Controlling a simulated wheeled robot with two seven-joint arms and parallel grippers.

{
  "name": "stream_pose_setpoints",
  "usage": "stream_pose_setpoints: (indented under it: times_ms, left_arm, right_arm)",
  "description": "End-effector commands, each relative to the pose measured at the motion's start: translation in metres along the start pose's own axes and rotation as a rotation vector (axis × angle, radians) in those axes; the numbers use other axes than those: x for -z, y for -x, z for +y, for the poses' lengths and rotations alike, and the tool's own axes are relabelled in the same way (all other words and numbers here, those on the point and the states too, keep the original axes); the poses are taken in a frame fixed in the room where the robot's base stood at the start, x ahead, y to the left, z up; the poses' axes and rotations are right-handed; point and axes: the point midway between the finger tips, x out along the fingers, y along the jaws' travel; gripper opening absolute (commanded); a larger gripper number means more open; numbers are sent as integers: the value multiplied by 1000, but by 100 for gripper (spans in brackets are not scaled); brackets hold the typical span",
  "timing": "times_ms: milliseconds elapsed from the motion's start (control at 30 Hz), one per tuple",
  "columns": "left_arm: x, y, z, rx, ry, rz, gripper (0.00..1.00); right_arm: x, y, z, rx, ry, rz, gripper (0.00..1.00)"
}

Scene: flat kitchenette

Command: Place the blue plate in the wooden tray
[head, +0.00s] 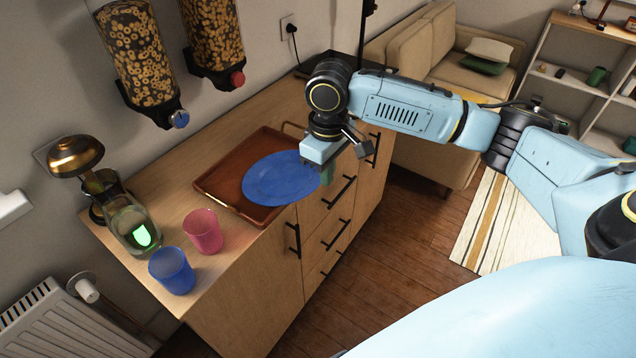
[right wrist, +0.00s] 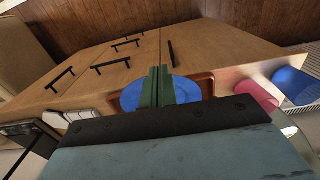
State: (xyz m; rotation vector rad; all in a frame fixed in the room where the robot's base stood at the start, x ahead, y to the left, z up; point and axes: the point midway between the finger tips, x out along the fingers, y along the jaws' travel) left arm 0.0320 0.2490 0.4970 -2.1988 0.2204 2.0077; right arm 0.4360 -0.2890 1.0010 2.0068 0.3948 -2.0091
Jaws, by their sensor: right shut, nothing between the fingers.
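The blue plate (head: 278,180) lies over the right part of the brown wooden tray (head: 222,180), reaching past the tray's front right rim. I cannot tell whether it rests flat inside or on the rim. My right gripper (head: 327,177) is at the plate's right edge, its green fingers shut and empty. In the right wrist view the shut fingers (right wrist: 157,87) stand in front of the blue plate (right wrist: 187,90) and hide its middle. A bit of the tray (right wrist: 206,83) shows beside it. My left gripper is not in view.
A pink cup (head: 203,231), a blue cup (head: 172,270) and a glass lantern-like jar (head: 133,228) stand on the wooden counter left of the tray. Two cereal dispensers (head: 140,60) hang on the wall behind. Black drawer handles (head: 340,190) are on the counter's front.

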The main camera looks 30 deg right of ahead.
Motion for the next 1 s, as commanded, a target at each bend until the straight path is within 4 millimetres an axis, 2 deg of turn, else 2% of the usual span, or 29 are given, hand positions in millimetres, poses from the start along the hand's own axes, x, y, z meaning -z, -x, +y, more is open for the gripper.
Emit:
stream_pose_setpoints:
  times_ms: [433,500,700,1000]
  left_arm:
    - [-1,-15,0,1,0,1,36]
    - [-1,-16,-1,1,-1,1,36]
    - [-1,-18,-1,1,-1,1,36]
    - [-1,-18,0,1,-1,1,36]
  right_arm:
    - [-1,-94,-1,1,2,-3,0]
    - [14,-92,-2,1,3,6,0]
    - [34,-91,-2,0,3,3,0]
    - [40,-91,-1,0,4,1,0]
